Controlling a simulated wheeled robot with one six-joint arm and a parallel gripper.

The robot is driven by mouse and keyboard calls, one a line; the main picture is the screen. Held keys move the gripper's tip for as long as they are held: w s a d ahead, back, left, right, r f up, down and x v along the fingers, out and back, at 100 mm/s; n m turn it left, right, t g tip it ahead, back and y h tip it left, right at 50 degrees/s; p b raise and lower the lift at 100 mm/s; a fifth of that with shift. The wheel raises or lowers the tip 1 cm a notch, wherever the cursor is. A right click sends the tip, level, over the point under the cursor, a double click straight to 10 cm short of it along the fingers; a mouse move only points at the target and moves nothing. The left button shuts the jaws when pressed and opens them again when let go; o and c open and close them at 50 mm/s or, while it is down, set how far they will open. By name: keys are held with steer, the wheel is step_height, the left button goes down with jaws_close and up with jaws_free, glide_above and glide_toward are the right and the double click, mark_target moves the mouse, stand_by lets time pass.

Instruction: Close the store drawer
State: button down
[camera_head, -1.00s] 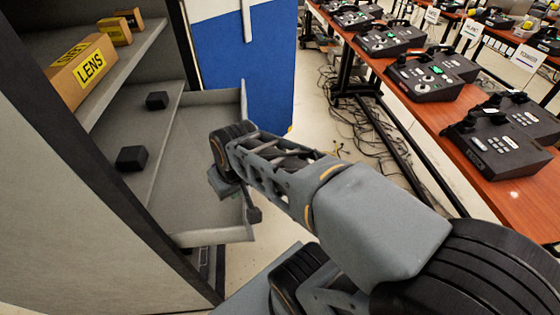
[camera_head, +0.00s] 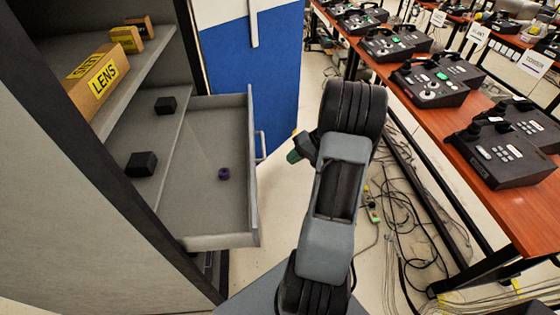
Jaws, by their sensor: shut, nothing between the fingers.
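The store drawer (camera_head: 211,221) is a grey tray pulled out from the dark cabinet on the left. Its front panel (camera_head: 252,165) faces right and carries a handle (camera_head: 261,146). A small purple ring-like object (camera_head: 224,173) lies on the drawer floor. My gripper (camera_head: 296,155) is shut and empty, to the right of the handle and apart from it. It is partly hidden behind my arm, which stands upright in the middle of the view.
Yellow-brown boxes, one marked LENS (camera_head: 100,82), sit on the upper shelf. Two black blocks (camera_head: 141,164) (camera_head: 165,105) rest below. A blue panel (camera_head: 270,70) stands behind the drawer. A desk (camera_head: 500,206) with phone consoles is at right, with cables on the floor below.

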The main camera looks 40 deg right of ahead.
steer(key=a+r+p+x, duration=0.1)
steer(key=r+p+x, duration=0.1)
steer(key=x, duration=0.9)
steer(key=shift+w+a+f+p, duration=0.3)
steer(key=shift+w+a, duration=0.15)
steer(key=shift+a, duration=0.15)
steer(key=shift+w, duration=0.1)
